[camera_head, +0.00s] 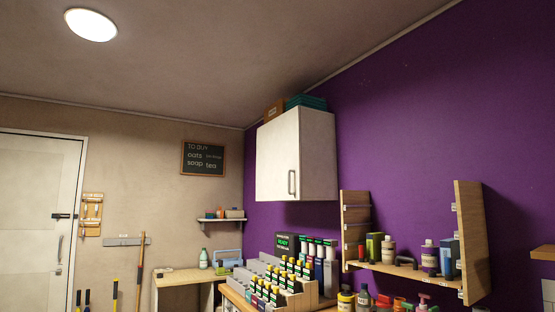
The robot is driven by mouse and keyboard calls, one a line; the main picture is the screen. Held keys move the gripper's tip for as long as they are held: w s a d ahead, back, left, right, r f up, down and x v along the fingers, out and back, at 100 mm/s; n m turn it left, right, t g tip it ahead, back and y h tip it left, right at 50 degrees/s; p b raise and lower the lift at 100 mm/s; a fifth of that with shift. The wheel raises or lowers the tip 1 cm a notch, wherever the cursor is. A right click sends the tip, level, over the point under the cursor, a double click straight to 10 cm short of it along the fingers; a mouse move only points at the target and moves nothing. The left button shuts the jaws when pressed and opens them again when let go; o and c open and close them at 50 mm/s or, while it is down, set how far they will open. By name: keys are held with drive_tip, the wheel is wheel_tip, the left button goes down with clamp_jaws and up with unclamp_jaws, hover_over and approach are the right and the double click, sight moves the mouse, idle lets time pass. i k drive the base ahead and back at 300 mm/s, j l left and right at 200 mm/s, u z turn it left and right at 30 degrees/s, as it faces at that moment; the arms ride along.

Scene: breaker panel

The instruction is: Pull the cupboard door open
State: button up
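A white wall cupboard (279,160) hangs high on the purple wall, right of the picture's middle. Its front door is shut and flush with the cupboard body. A grey vertical bar handle (292,183) sits low on the door, near its right edge. My gripper is not in view, and no part of my arm shows.
Below the cupboard, a counter holds a stepped rack (285,280) of several bottles and a green-lit display (285,241). A wooden shelf unit (472,240) with bottles stands to the right. Boxes (305,102) lie on the cupboard. The air before its door looks clear.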

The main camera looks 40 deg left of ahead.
sight(279, 164)
drive_tip(key=i+j, duration=0.15)
drive_tip(key=j, duration=0.25)
drive_tip(key=i+j+z, duration=0.1)
drive_tip(key=j, duration=0.3)
drive_tip(key=i+j, duration=0.25)
drive_tip(key=j, duration=0.15)
drive_tip(key=i+j+z, duration=0.1)
drive_tip(key=j, duration=0.3)
drive_tip(key=i+j, duration=0.2)
drive_tip(key=j, duration=0.2)
drive_tip(key=i+j+z, duration=0.1)
drive_tip(key=j, duration=0.3)
drive_tip(key=i+j, duration=0.15)
drive_tip(key=j, duration=0.3)
drive_tip(key=i+j+z, duration=0.1)
drive_tip(key=j, duration=0.3)
